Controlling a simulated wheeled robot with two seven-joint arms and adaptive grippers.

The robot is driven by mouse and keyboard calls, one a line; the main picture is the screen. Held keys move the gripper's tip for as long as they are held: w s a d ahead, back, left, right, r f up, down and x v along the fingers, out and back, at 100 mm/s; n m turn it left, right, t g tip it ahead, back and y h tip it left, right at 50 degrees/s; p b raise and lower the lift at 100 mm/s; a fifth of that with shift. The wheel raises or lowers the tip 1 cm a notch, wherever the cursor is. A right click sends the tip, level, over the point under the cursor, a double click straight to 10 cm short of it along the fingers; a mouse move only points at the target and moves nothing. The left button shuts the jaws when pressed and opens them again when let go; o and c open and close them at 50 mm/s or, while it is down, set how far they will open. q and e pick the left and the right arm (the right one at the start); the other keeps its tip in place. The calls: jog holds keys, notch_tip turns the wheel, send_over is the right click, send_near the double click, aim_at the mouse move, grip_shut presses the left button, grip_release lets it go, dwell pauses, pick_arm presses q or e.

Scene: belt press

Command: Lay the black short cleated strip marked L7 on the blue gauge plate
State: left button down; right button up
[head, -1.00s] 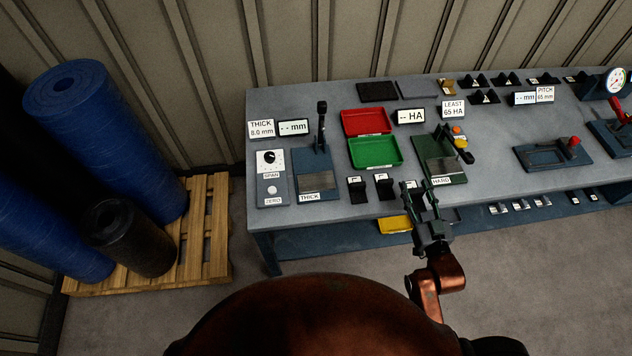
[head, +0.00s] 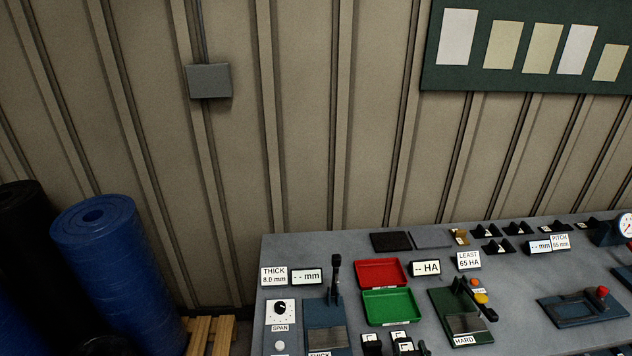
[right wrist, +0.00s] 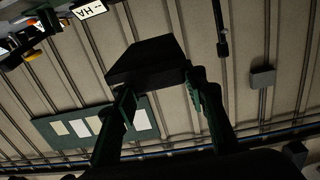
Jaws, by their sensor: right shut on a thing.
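My right gripper (right wrist: 160,97) is shut on a dark block-like piece (right wrist: 147,62) in the right wrist view; no marking shows on its visible faces. Another blue plate (head: 578,311) with a red knob is at right. My left gripper is out of view.
The grey bench (head: 530,260) holds a red tray (head: 381,272), a green tray (head: 390,306) and a green HARD tester (head: 445,305). Small black stands (head: 500,240) line the back. Rolls (head: 105,250) stand on a pallet at left, and the ribbed wall is behind.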

aim_at(403, 352)
jog(key=a+r, duration=0.1)
jog(key=s+a+r, duration=0.1)
jog(key=shift+a+r+m+h, duration=0.2)
jog(key=shift+a+m+h, duration=0.1)
jog(key=shift+a, duration=0.05)
jog(key=s+f, duration=0.4)
jog(key=f, duration=0.1)
jog(key=shift+s+a+f, duration=0.15)
jog(key=shift+s+f, duration=0.05)
jog(key=shift+s, duration=0.05)
jog(key=w+d+n+y, duration=0.1)
jog(key=w+d, duration=0.5)
jog(key=d, duration=0.5)
jog(key=shift+w, duration=0.35)
